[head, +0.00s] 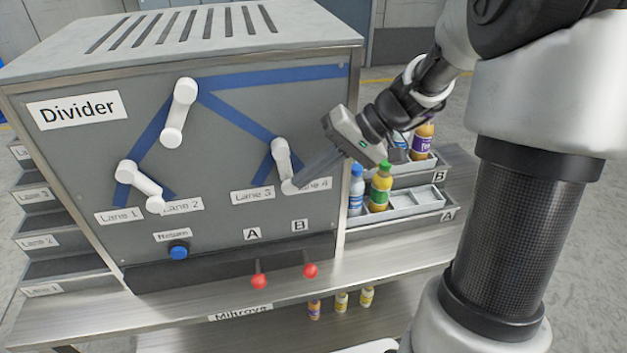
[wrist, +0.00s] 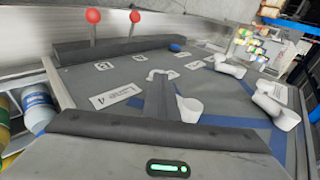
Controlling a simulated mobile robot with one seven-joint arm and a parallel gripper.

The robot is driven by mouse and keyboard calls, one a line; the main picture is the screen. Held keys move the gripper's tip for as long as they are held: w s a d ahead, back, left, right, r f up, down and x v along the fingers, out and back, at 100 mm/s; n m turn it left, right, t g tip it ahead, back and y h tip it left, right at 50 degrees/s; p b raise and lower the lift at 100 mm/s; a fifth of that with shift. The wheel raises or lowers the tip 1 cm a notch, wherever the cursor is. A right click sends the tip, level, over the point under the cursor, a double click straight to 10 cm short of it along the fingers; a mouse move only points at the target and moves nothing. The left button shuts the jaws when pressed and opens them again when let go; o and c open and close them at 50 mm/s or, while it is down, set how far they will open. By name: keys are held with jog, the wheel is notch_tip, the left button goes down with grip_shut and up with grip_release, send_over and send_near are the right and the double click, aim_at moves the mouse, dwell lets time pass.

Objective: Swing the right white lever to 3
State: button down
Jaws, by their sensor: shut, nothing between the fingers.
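The right white lever (head: 283,160) hangs from its pivot on the grey Divider panel. Its lower end points down and slightly right, between the Lane 3 label (head: 253,196) and the partly hidden Lane 4 label (head: 318,184). In the wrist view the lever (wrist: 190,107) lies partly behind my fingers. My gripper (head: 297,182) is shut and empty, reaching in from the right with its tips at the lever's lower end, on the Lane 4 side. I cannot tell whether they touch it. The Lane 4 label also shows in the wrist view (wrist: 117,95).
Two other white levers, upper (head: 180,110) and left (head: 140,184), sit on the panel. Below are a blue Return button (head: 179,252) and red-knobbed levers A (head: 258,281) and B (head: 310,270). Bottles (head: 380,188) stand in trays to the right.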

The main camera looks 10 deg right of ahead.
aim_at(287, 186)
jog(key=y+b, duration=0.1)
jog(key=y, duration=0.1)
jog(key=a+f+y+b, duration=0.1)
jog(key=y+b, duration=0.1)
jog(key=a+f+y+b, duration=0.1)
jog(key=b, duration=0.1)
jog(key=shift+w+a+m+y, duration=0.2)
jog(key=shift+m+y, duration=0.1)
jog(key=shift+y, duration=0.1)
jog(key=shift+a+b, duration=0.4)
jog(key=shift+b, duration=0.2)
jog(key=shift+d+r, duration=0.1)
